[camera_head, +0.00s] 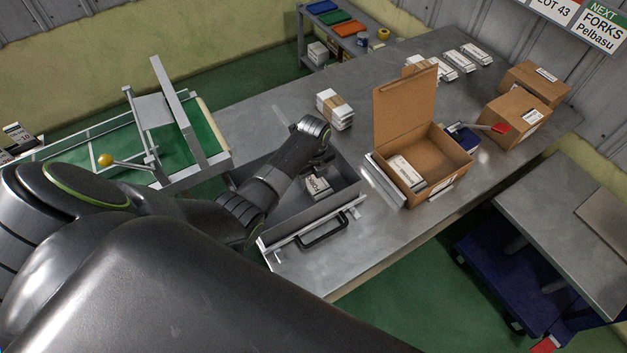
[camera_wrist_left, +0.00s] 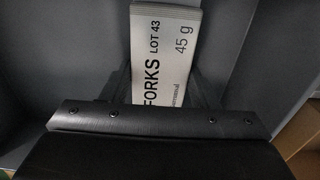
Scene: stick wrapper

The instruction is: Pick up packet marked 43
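The white packet (camera_wrist_left: 163,55) reads "FORKS LOT 43" and "45 g". In the head view a white packet marked FORKS (camera_head: 318,187) lies in the grey metal tray (camera_head: 350,197) on the bench. My left gripper (camera_wrist_left: 163,85) is over the tray, with its dark fingers apart on either side of the packet. Whether the fingers touch it I cannot tell. The gripper body covers the packet's lower end in the wrist view. In the head view the fingertips are mostly hidden. My right gripper is out of view.
An open cardboard box (camera_head: 405,110) holding white packets stands right of the tray. A banded packet stack (camera_head: 335,109) stands behind the tray. Closed boxes (camera_head: 515,120) and more packets (camera_head: 459,61) are farther back. A green-bedded conveyor (camera_head: 190,150) is at left.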

